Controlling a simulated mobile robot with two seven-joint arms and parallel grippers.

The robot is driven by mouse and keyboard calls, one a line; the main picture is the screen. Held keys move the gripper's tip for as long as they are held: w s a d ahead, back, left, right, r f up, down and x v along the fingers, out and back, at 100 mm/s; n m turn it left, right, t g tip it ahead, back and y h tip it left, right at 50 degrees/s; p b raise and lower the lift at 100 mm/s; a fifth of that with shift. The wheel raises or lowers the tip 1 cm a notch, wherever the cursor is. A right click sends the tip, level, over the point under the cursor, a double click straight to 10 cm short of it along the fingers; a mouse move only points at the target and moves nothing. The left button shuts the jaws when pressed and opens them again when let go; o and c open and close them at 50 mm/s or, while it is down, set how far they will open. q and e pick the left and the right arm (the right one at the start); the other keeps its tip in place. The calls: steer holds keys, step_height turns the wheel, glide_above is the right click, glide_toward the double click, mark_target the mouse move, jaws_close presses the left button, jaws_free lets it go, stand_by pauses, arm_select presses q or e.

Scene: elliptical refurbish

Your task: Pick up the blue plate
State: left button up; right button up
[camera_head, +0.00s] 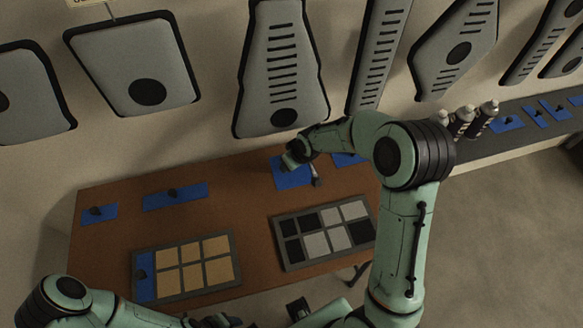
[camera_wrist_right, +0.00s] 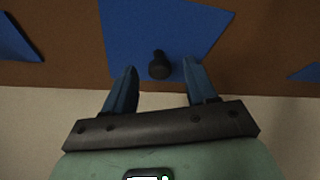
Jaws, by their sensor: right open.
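Several blue plates with black knobs lie on the brown table. One blue plate (camera_head: 290,180) lies under my right gripper (camera_head: 306,176) in the head view, partly hidden by it. In the right wrist view this blue plate (camera_wrist_right: 165,28) has a black knob (camera_wrist_right: 160,66) near its edge. My right gripper (camera_wrist_right: 160,78) is open, its two fingers on either side of the knob with gaps between. I cannot tell how high the fingertips are above the plate. My left gripper (camera_head: 215,321) is at the bottom edge, mostly cut off, so its jaws are unclear.
Other blue plates lie at the left (camera_head: 97,214) and left-middle (camera_head: 175,196) of the table (camera_head: 225,205). A tray with tan squares (camera_head: 185,292) and a tray with black and grey squares (camera_head: 280,254) stand near the front. Grey panels (camera_head: 280,60) line the wall behind.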

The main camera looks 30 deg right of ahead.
steer(key=c, duration=0.9)
